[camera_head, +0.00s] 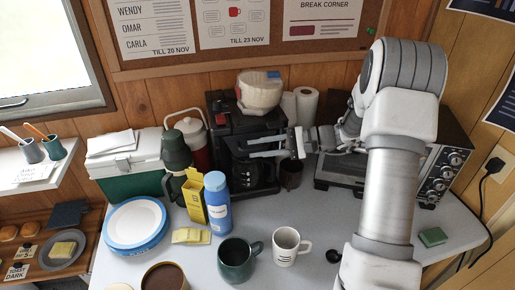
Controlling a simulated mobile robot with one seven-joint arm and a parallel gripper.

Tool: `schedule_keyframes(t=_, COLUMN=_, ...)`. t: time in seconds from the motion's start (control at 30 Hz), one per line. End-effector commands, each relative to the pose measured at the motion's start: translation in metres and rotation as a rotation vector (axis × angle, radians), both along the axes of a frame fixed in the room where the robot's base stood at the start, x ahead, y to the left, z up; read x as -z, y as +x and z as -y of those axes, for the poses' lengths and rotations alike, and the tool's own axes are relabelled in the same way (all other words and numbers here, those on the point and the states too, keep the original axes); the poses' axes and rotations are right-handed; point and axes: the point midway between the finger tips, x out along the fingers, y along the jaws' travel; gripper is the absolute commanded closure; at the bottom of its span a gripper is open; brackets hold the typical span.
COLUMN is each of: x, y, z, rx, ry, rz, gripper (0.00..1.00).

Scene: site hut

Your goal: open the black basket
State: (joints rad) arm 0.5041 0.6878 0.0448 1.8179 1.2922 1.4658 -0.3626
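The black coffee machine (222,112) stands at the back of the counter, with a dark glass carafe (252,174) low in its front. The black basket cannot be clearly told apart from the machine's dark front above the carafe. My gripper (250,148) reaches in from the right at that height, with its fingers pointing left across the front. A gap shows between the two light grey fingers, and nothing is seen held between them. Whether they touch the machine cannot be told. The fingers and gripper body hide part of the machine's front.
A toaster oven (448,160) stands behind my arm. A blue bottle (217,205), yellow carton (193,198), green mug (236,260) and white mug (286,246) stand in front. A green-and-white cooler (128,165) is left.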

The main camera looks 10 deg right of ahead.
Motion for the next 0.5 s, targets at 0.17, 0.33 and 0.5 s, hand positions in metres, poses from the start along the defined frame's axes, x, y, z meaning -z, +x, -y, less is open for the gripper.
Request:
schedule_keyframes(t=0.17, x=0.001, y=0.0015, z=-0.0051, rx=0.0, ry=0.001, rz=0.0, gripper=0.72)
schedule_keyframes(t=0.33, x=0.001, y=0.0014, z=-0.0049, rx=0.0, ry=0.001, rz=0.0, gripper=0.72)
schedule_keyframes(t=0.5, x=0.001, y=0.0014, z=-0.0047, rx=0.0, ry=0.0, rz=0.0, gripper=1.0)
